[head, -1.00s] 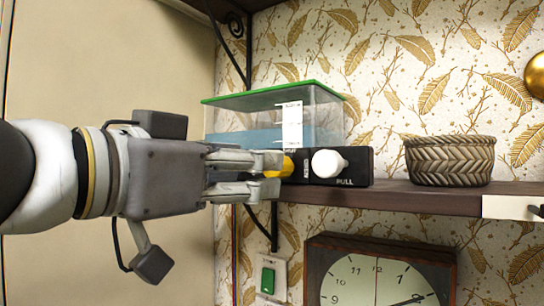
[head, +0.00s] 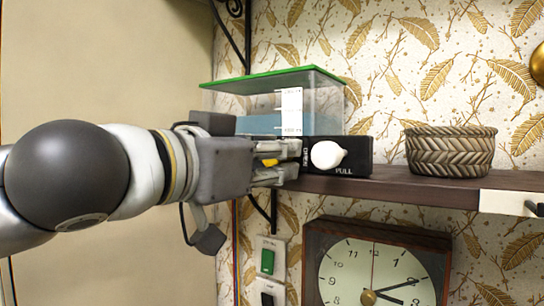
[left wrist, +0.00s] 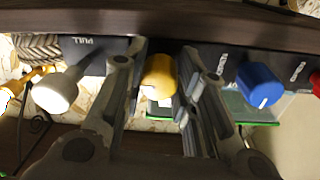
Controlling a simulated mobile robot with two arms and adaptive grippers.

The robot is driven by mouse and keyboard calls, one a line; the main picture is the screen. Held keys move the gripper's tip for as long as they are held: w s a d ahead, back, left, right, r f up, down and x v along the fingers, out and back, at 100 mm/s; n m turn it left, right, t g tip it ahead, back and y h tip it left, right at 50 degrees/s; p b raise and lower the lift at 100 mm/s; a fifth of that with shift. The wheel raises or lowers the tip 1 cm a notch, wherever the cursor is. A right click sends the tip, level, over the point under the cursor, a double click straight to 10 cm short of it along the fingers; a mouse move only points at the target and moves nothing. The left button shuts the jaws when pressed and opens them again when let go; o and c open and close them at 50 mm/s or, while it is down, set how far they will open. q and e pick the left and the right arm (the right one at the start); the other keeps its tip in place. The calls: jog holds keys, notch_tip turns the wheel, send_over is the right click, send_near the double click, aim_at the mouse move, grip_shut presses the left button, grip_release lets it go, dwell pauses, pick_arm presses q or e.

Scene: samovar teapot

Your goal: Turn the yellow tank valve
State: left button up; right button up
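The yellow tank valve (left wrist: 158,77) sits on the dark panel under the tank and lies between my left gripper's two fingers in the left wrist view. In the head view only a small part of the yellow valve (head: 268,162) shows between the fingers. My left gripper (head: 285,162) has its fingertips at the panel, one above and one below the valve. Its fingers (left wrist: 163,65) straddle the valve, apart, with a thin gap on the right; firm contact cannot be seen. The clear tank (head: 320,105) has a green lid and holds blue water. My right gripper is not in view.
A white PULL knob (head: 327,155) is just right of the valve. A blue knob (left wrist: 259,84) and a red knob (left wrist: 315,82) are on the valve's other side. A woven basket (head: 450,152) stands on the shelf (head: 415,189). A clock (head: 375,265) hangs below.

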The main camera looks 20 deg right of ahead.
pick_arm(q)
jog(key=shift+c, duration=1)
jog(key=shift+d+f+n+b, duration=0.1)
jog(key=shift+f+n+b, duration=0.1)
jog(key=shift+n+b, duration=0.7)
jog(key=shift+f+n+b, duration=0.15)
jog(key=shift+n+b, duration=0.65)
jog(key=shift+b, duration=0.2)
jog(key=n+b, duration=0.4)
jog(key=n, duration=0.1)
jog(key=shift+n, duration=0.3)
jog(key=n+b, duration=0.4)
jog(key=n, duration=0.1)
jog(key=shift+n+t, duration=0.3)
jog(key=shift+r+n+b, duration=0.2)
jog(key=shift+n+b, duration=0.7)
jog(key=shift+n, duration=1)
jog(key=o, duration=1)
jog(key=shift+r, duration=0.1)
jog(key=shift+o, duration=0.2)
